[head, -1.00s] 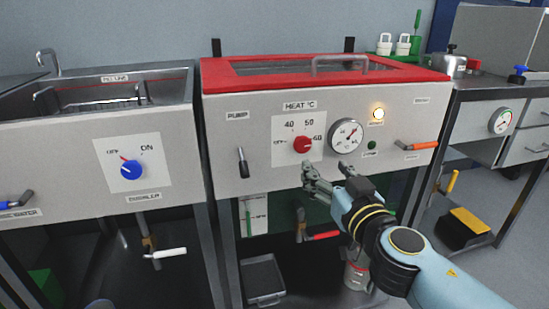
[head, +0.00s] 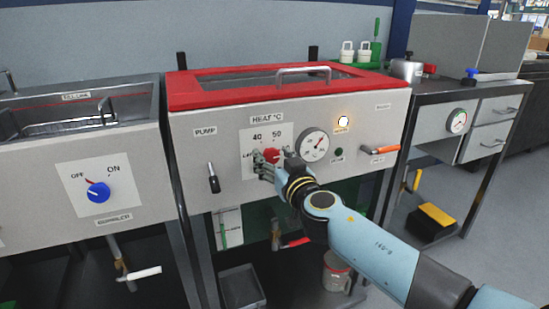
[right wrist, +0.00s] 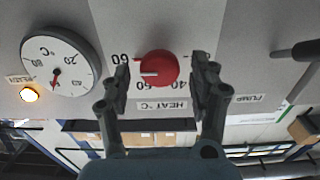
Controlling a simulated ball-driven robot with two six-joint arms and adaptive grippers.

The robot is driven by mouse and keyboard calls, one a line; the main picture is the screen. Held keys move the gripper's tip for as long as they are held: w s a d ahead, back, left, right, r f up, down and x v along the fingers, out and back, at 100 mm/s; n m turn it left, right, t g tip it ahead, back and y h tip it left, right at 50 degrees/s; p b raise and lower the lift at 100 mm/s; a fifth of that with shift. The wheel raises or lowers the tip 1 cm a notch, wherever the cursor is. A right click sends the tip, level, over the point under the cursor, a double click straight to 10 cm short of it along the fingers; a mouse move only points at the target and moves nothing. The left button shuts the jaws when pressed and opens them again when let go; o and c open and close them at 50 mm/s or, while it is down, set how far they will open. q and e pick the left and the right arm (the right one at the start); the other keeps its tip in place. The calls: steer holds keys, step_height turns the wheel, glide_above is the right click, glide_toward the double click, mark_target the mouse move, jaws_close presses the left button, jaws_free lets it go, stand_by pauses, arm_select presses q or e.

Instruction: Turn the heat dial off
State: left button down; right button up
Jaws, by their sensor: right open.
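The red heat dial (head: 271,156) is on the front panel under the "HEAT °C" label, partly covered by my gripper in the head view. In the right wrist view, which is upside down, the dial (right wrist: 160,66) shows fully, and its white mark points towards the 60 side, away from OFF. My right gripper (head: 274,164) is open in front of the dial. Its fingers (right wrist: 162,77) stand one on each side of the dial with visible gaps, so it is not gripping it. My left gripper is not in view.
A round gauge (head: 313,145) and a lit amber lamp (head: 343,121) are right of the dial. The black pump lever (head: 213,178) is left, and an orange-handled valve (head: 383,149) is far right. A blue bubbler dial (head: 98,192) is on the neighbouring unit.

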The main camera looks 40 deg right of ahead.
steer(key=c, duration=1.1)
